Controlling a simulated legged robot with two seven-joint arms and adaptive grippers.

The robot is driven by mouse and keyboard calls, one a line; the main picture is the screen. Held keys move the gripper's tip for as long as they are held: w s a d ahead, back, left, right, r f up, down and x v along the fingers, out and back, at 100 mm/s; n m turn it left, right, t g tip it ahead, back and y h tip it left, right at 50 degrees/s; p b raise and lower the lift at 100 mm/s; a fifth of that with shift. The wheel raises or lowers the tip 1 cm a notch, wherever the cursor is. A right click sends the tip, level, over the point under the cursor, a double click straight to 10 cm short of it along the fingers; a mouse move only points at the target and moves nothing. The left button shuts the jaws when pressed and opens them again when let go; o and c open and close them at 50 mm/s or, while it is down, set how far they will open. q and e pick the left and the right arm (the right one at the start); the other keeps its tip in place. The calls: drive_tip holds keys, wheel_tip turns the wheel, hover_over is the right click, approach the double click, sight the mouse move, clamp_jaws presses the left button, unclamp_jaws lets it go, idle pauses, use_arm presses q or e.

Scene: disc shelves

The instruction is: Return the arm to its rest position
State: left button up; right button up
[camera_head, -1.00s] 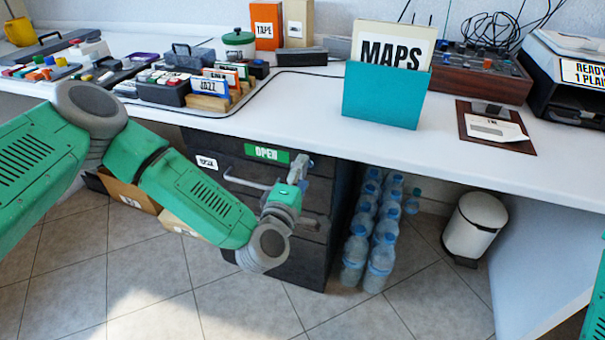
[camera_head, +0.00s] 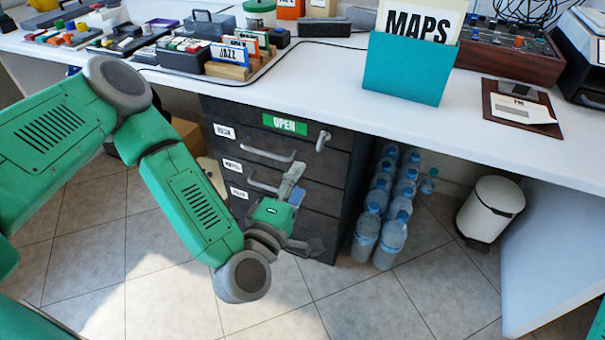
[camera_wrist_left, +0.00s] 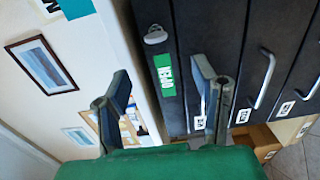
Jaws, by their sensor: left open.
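My left arm comes in from the left of the head view, and its green and grey left gripper (camera_head: 304,212) hangs in front of the black drawer cabinet (camera_head: 330,215). In the left wrist view the two fingers of the left gripper (camera_wrist_left: 162,82) are spread wide with nothing between them. The cabinet's drawers look shut. The top one carries a green OPEN label (camera_head: 285,124), and the label also shows in the wrist view (camera_wrist_left: 166,75). My right gripper is out of view.
A white desk (camera_head: 330,72) overhangs the cabinet and bears a teal MAPS box (camera_head: 408,70) and a JAZZ disc rack (camera_head: 230,71). Water bottles (camera_head: 385,225) stand right of the cabinet, then a white bin (camera_head: 490,210). The tiled floor in front is clear.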

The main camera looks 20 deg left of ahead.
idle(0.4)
use_arm(q)
drive_tip(key=s+d+f+m+g+h, duration=0.55)
drive_tip(key=s+f+m+g, duration=0.2)
drive_tip(key=f+m, duration=0.2)
drive_tip(key=s+a+f+m+g+y, duration=0.2)
drive_tip(key=s+a+f+m+g, duration=0.25)
drive_tip(key=s+f, duration=0.3)
drive_tip(key=s+a+m+g+y, duration=0.4)
drive_tip(key=s+a+m+g, duration=0.1)
drive_tip(key=s+a, duration=0.6)
wheel_tip(320, 180, up, 12)
drive_tip(key=w+p, duration=0.1)
drive_tip(key=p, duration=1.2)
drive_tip(key=shift+w+a+n, duration=0.2)
drive_tip(key=shift+a+n, duration=0.1)
drive_tip(key=shift+a, duration=0.1)
drive_tip(key=shift+w+f, duration=0.15)
